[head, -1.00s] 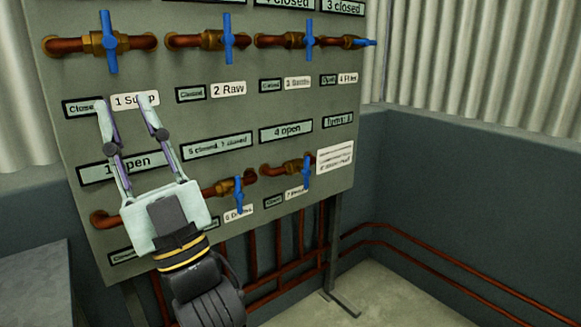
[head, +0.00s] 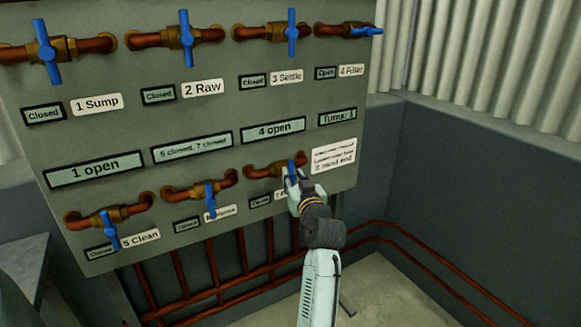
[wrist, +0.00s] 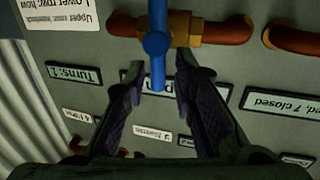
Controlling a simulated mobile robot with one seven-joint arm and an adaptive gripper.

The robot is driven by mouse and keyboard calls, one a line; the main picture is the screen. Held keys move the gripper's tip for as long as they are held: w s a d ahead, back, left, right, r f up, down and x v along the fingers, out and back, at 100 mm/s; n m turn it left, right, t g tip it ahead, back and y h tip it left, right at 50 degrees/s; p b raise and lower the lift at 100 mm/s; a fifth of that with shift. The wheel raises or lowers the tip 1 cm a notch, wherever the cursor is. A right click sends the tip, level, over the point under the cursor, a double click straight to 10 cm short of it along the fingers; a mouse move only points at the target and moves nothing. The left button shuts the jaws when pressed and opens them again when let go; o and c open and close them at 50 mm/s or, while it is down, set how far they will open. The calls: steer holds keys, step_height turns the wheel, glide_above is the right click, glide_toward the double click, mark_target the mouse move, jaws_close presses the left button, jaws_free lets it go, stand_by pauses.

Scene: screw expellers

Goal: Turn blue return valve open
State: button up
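The valve at the right end of the lower row has a blue handle (head: 291,166) on a brass body (head: 268,171). Its name label reads only as starting with 7 and is partly hidden by my gripper. My gripper (head: 292,178) is right at this handle. In the wrist view, which is upside down, the blue handle (wrist: 157,65) stands upright across the pipe. Its end lies between the two dark fingers (wrist: 158,92) of my gripper, which are apart with visible gaps on both sides. The small status plate (head: 260,201) beside the label is hard to read.
Other blue-handled valves, 5 Clean (head: 110,225) and a middle one (head: 208,196), sit to the left in the same row. An upper row, including 2 Raw (head: 186,40), runs above. A sign reads "4 open" (head: 275,130). Red pipes (head: 440,263) run low along the wall.

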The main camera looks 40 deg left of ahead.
mark_target(292, 172)
steer(key=shift+p+x, duration=0.35)
steer(key=shift+x, duration=1.7)
steer(key=shift+c, duration=0.3)
steer(key=shift+d, duration=0.1)
jaws_close()
